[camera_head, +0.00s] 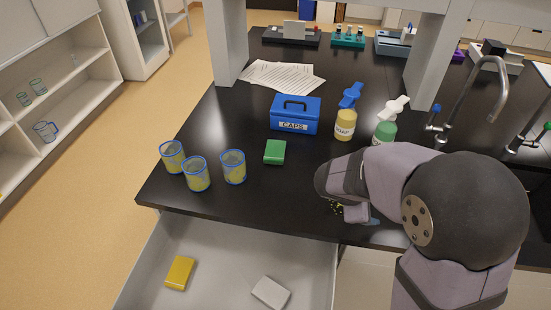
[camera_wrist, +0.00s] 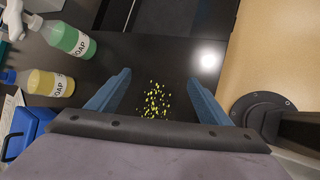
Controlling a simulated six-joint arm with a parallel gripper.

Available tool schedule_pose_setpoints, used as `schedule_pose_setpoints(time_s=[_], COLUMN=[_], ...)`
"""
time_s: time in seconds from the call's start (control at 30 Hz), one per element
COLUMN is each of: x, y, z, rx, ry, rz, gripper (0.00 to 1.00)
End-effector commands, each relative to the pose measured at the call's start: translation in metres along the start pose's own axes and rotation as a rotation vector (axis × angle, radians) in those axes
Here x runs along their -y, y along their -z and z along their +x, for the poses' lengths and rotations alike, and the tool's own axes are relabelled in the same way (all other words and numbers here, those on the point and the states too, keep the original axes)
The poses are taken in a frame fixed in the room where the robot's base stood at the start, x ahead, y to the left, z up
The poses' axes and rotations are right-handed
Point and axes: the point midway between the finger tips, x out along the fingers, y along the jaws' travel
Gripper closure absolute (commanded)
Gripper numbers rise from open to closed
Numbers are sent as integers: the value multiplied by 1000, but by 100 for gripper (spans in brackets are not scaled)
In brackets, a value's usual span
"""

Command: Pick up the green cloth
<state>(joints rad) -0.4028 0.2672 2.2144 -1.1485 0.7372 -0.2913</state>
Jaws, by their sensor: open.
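The green cloth (camera_head: 275,152) is a small folded block lying on the black bench top, in front of the blue CAPS box and right of the beakers. My gripper (camera_head: 353,214) is near the bench's front edge, right of the cloth and apart from it. In the wrist view my gripper (camera_wrist: 155,98) shows two blue fingers spread apart with nothing between them. Yellow specks (camera_wrist: 153,101) lie on the bench below the fingers. The cloth does not show in the wrist view.
Several beakers (camera_head: 196,174) stand left of the cloth. The blue CAPS box (camera_head: 296,115) is behind it. Yellow (camera_head: 345,126) and green (camera_head: 383,133) soap bottles stand to the right. An open drawer (camera_head: 220,235) below holds a yellow block (camera_head: 179,272) and a white block (camera_head: 271,291).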

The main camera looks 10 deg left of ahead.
Motion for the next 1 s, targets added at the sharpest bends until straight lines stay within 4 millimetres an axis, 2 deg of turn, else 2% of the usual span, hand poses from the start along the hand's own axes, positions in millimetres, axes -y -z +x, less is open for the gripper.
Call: schedule_pose_setpoints(time_s=[0.03, 0.1, 0.23, 0.4, 0.5, 0.6, 0.7, 1.0], x=[-16, -44, -88, -120, -127, -130, -132, -138], y=[24, 53, 118, 200, 234, 256, 266, 272], z=[7, 7, -4, -31, -46, -56, -62, -59], rx=[4, 16, 48, 97, 122, 140, 151, 154], ry=[-76, -192, -412, -661, -764, -830, -866, -876], rz=[-131, -313, -633, -958, -1079, -1153, -1191, -1204], gripper=[27, 27, 27, 27, 27, 27, 27, 27])
